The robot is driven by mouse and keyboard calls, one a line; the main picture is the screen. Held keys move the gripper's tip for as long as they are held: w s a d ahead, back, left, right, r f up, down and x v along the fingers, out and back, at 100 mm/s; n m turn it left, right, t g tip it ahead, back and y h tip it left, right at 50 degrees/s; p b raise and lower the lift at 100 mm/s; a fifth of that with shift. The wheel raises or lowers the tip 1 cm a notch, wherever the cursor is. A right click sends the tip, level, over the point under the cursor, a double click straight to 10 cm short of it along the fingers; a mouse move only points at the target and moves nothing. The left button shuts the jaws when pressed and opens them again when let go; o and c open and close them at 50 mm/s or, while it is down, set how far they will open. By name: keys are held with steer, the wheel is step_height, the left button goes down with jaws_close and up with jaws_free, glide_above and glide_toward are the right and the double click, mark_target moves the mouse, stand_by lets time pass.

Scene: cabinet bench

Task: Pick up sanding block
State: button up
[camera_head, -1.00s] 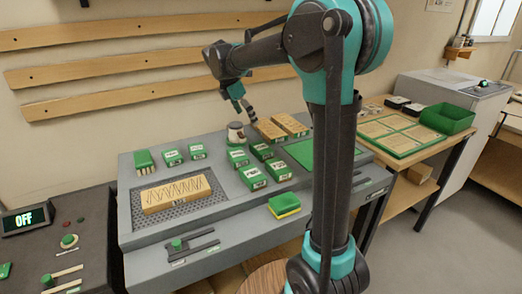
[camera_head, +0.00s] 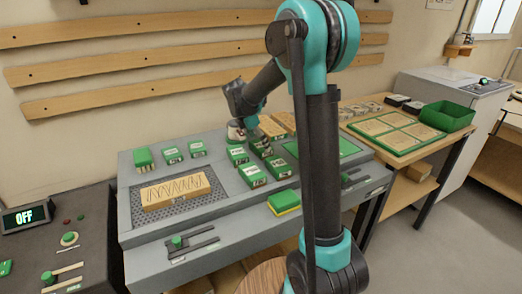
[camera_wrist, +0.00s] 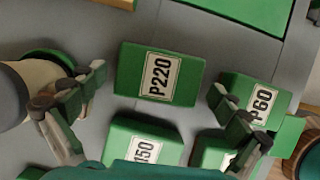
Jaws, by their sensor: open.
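Several green sanding blocks with white grit labels lie on the grey bench. In the wrist view, the P220 block (camera_wrist: 160,75) lies between and beyond the open fingers of my gripper (camera_wrist: 158,90), untouched. The P60 block (camera_wrist: 258,98) is partly hidden behind the right finger. A block whose label partly reads 150 (camera_wrist: 142,145) is nearer the bottom edge, cut off by my gripper body. In the head view, my gripper (camera_head: 256,138) is low over the cluster, hiding some blocks; two blocks (camera_head: 238,155) (camera_head: 252,175) show beside it.
A pale jar with a green base (camera_wrist: 30,80) stands close by my left finger. A wooden block lies on a perforated mat (camera_head: 208,203). A green-yellow sponge (camera_head: 284,201) sits near the front edge. A green bin (camera_head: 448,116) is on the right table.

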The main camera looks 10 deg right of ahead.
mark_target(261, 144)
steer(key=shift+x, duration=1)
steer(key=c, duration=1)
steer(key=shift+r, duration=0.1)
steer(key=shift+c, duration=0.2)
step_height(261, 144, up, 20)
